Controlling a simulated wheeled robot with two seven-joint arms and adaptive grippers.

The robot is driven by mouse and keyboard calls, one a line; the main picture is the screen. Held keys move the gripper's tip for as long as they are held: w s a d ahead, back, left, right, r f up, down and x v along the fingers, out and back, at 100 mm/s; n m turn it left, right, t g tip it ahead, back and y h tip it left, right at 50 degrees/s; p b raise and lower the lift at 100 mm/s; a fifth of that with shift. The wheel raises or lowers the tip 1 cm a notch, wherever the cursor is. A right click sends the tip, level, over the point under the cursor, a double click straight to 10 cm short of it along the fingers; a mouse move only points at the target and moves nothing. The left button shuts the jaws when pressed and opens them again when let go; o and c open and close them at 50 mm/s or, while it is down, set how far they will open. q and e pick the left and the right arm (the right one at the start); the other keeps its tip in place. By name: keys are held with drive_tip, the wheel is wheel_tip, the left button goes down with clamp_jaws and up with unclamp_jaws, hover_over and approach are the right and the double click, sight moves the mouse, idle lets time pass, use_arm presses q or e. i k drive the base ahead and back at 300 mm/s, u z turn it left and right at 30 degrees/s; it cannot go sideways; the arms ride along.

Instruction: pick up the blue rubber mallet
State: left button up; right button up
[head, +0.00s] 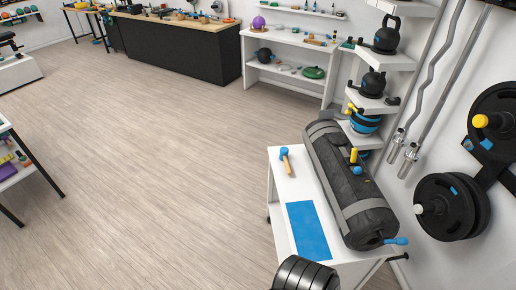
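The blue rubber mallet (285,156) lies on the white bench (281,208) at the right, near its far left corner. Its blue head is toward the far side, and its light wooden handle points toward the near side. Nothing covers it. Neither my left nor my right gripper shows in the head view.
A large dark grey bag (340,180) with straps lies along the bench, right of the mallet. A blue mat (308,230) lies nearer. A black ribbed object (305,273) is at the bottom edge. Weight plates (450,207) hang at right. The wooden floor (140,160) left of the bench is clear.

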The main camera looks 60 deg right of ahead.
sight(284, 150)
drive_tip(key=z, duration=0.3)
drive_tip(key=i, duration=1.4)
drive_tip(key=z, duration=1.65)
drive_tip(key=i, duration=1)
drive_tip(key=z, duration=0.8)
